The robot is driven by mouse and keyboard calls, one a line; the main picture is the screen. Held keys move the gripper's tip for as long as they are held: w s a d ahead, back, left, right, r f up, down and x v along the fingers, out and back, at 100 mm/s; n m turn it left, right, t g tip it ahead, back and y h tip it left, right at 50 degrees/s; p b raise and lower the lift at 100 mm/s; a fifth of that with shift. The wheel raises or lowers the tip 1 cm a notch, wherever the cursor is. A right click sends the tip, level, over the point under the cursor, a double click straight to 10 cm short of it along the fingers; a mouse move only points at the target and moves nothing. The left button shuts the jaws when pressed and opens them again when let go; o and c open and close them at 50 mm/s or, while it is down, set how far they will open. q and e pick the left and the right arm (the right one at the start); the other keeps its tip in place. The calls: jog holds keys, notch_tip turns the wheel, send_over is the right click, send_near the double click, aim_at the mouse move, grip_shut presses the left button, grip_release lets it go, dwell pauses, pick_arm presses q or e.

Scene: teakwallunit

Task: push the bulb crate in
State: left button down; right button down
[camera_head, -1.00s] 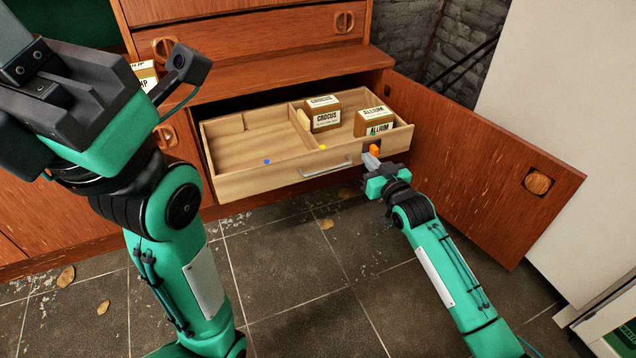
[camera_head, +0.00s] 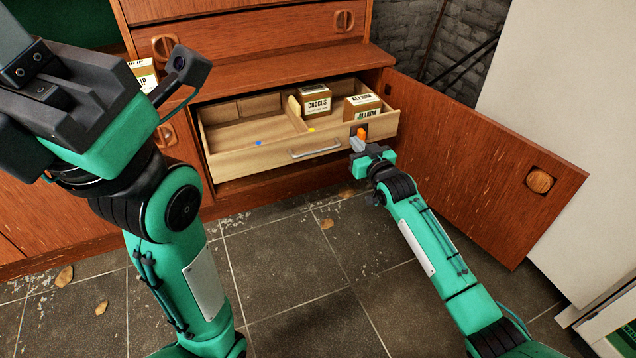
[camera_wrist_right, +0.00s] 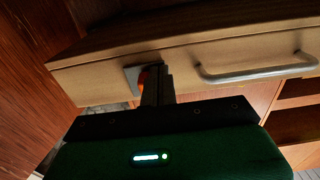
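The bulb crate (camera_head: 260,161) is a pale wooden, drawer-like box with compartments and a metal bar handle (camera_head: 315,149). It sticks part way out of the lower opening of the wooden cabinet. My right gripper (camera_head: 358,143) looks shut, with its tips against or very near the right end of the crate's front. In the right wrist view the fingers (camera_wrist_right: 155,84) stand together at a grey plate on the crate front (camera_wrist_right: 100,82), left of the handle. An orange piece shows at the tips. My left gripper (camera_head: 65,95) is large at the upper left; its fingertips cannot be made out.
A Crocus box (camera_head: 316,105) and an Allium box (camera_head: 367,114) stand in the crate's right part. An open cabinet door (camera_head: 475,165) swings out at the right. A cabinet ledge (camera_head: 290,72) lies above the crate. The tiled floor in front is mostly clear.

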aim_at(348, 133)
jog(key=b+x, duration=0.2)
jog(key=x, duration=0.3)
jog(key=shift+w+a+f, duration=0.15)
jog(key=shift+w, duration=0.2)
jog(key=shift+w+a+b, duration=0.2)
jog(key=shift+w+b, duration=0.25)
jog(key=shift+w, duration=0.15)
